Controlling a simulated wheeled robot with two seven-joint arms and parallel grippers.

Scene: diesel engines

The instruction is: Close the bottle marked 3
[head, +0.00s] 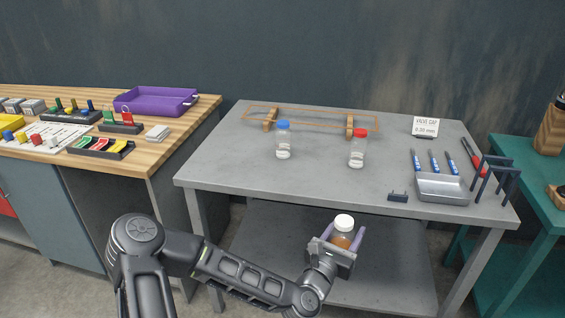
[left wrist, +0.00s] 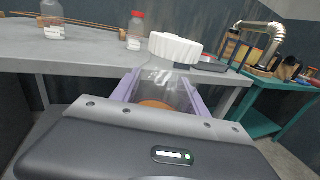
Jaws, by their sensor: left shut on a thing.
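My left gripper (head: 338,246) is shut on a clear bottle with orange-brown contents (head: 342,240), held upright in front of the grey table's front edge. A white ribbed cap (head: 344,221) sits on top of this bottle. In the left wrist view the cap (left wrist: 175,48) stands above the bottle (left wrist: 163,88) between the two purple fingers; I cannot tell how tight it is. A blue-capped bottle (head: 283,141) and a red-capped bottle (head: 357,149) stand on the table. No number 3 is readable on any bottle. My right gripper is not in view.
The grey table (head: 240,175) holds a wooden rack (head: 310,118) at the back, a sign (head: 425,126), blue-handled tools (head: 433,161) and a metal tray (head: 442,188) at right. Its front left and middle are clear. A wooden bench (head: 180,150) stands left, a teal table (head: 530,180) right.

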